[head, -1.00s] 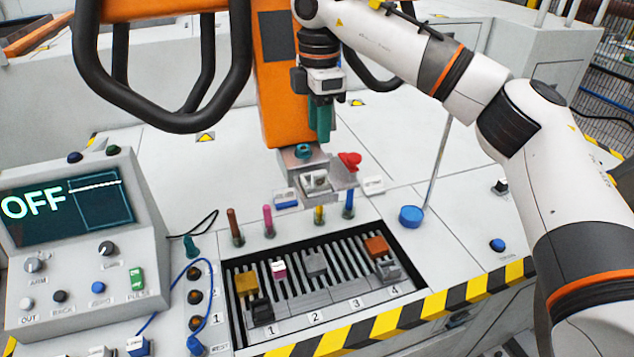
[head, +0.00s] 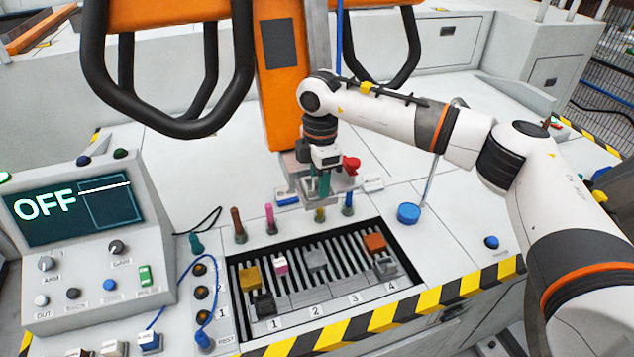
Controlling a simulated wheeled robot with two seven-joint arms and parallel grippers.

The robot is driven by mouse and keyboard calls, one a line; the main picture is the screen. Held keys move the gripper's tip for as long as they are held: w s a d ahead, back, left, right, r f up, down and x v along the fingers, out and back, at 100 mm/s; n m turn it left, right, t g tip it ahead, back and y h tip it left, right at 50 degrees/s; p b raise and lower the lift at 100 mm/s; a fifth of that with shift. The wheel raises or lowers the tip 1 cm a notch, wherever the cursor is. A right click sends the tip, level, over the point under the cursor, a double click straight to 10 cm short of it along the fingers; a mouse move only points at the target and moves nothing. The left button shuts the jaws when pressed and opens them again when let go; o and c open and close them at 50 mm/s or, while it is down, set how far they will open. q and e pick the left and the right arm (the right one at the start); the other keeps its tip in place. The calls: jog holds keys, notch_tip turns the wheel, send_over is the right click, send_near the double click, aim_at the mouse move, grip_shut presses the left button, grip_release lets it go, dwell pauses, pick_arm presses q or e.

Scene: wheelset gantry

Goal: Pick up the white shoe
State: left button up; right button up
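My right gripper (head: 318,186) points down at the foot of the orange column, with its green fingers low over the small metal fixture (head: 292,165). A pale block that sat there is now mostly hidden behind the fingers, and I cannot tell whether they touch it. A small white piece (head: 372,186) lies on the deck just right of the fixture, apart from the gripper. I cannot tell for sure which of these two is the white shoe. The finger gap is too small to read. My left gripper is out of view.
A slotted rack (head: 335,285) holds yellow, pink-white, grey and orange blocks. Several coloured pegs (head: 270,218) stand along its back edge. A red knob (head: 351,165) is close right of the gripper. A blue round base (head: 408,213) with a thin rod stands farther right. The control panel (head: 85,240) reads OFF.

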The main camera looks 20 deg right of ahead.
grip_shut()
jog(key=shift+r, duration=0.1)
